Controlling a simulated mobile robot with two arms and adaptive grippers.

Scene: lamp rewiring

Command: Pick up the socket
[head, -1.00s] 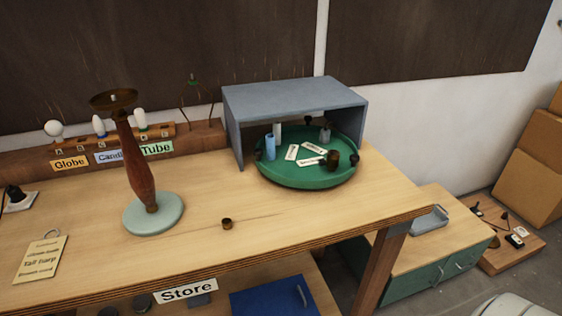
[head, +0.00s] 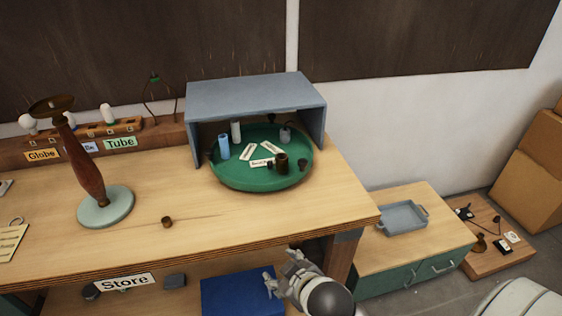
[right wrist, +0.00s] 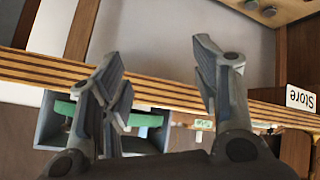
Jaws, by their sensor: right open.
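A dark brown socket-like cylinder (head: 282,164) stands on the front right of the green round tray (head: 240,181), under a grey open-fronted cover (head: 250,92). A small brass cup-like piece (head: 167,222) sits on the bare bench top; I cannot tell for certain which piece is the socket. My right gripper (head: 280,268) is open and empty in front of the bench's front edge, well apart from both pieces. In the right wrist view its spread fingers (right wrist: 160,65) have the bench edge behind them. My left gripper is not in view.
A lamp (head: 88,175) with a pale round base stands on the bench at left, bulbs in a rack behind it. A blue box (head: 240,294) is on the lower shelf. A lower cabinet (head: 425,255) holds a grey tray (head: 402,217) at right. The bench's front right is clear.

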